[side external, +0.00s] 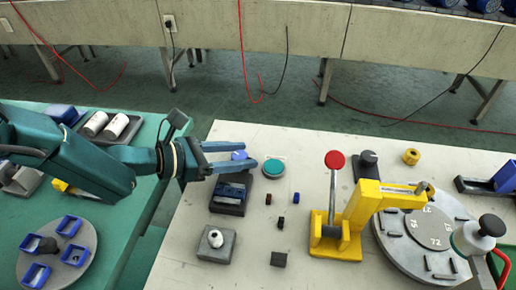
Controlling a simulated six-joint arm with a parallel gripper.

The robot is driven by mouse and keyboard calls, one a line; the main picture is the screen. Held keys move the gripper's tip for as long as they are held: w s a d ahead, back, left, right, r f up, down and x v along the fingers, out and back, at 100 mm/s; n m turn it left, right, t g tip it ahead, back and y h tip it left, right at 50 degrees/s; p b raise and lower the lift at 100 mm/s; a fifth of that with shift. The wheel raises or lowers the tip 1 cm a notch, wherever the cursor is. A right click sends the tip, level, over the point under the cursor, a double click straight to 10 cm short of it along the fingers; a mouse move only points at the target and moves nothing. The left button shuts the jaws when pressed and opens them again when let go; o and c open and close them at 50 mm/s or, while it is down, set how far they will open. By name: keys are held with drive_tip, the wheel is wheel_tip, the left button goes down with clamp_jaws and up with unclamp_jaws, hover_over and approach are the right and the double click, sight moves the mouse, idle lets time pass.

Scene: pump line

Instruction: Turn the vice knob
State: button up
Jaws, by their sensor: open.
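My gripper (250,154) is open, its two teal fingers pointing right above the left part of the pale table. A small blue piece (239,155) shows between the fingers; I cannot tell whether it is at their height or lower down. A dark block with a blue body (231,192), which looks like a small vice, sits just below the fingers in the picture. No knob on it can be clearly made out. A grey block with a round white knob-like top (215,238) stands nearer the camera. I cannot tell for sure which part is the vice knob.
A teal disc (274,168) lies right of the fingertips. A yellow press (365,210) with a red-topped lever (334,161) stands beside a round grey dial plate (460,207). Several small dark blocks lie between. A green table (125,225) with blue trays is at left.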

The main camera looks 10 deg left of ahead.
sight(238, 156)
drive_tip(key=shift+v, duration=2.4)
wheel_tip(238, 156, up, 6)
drive_tip(key=f+m+g, duration=0.1)
drive_tip(key=w+f+m+g+h, duration=0.1)
drive_tip(key=f+g, duration=0.1)
drive_tip(key=f+m+g+h, duration=0.1)
drive_tip(key=f+m, duration=0.1)
drive_tip(key=shift+w+a+f+g, duration=0.15)
drive_tip(key=shift+w+f+g, duration=0.05)
drive_tip(key=shift+w+g, duration=0.15)
drive_tip(key=shift+f, duration=0.5)
drive_tip(key=shift+x, duration=2.6)
drive_tip(key=shift+r, duration=0.15)
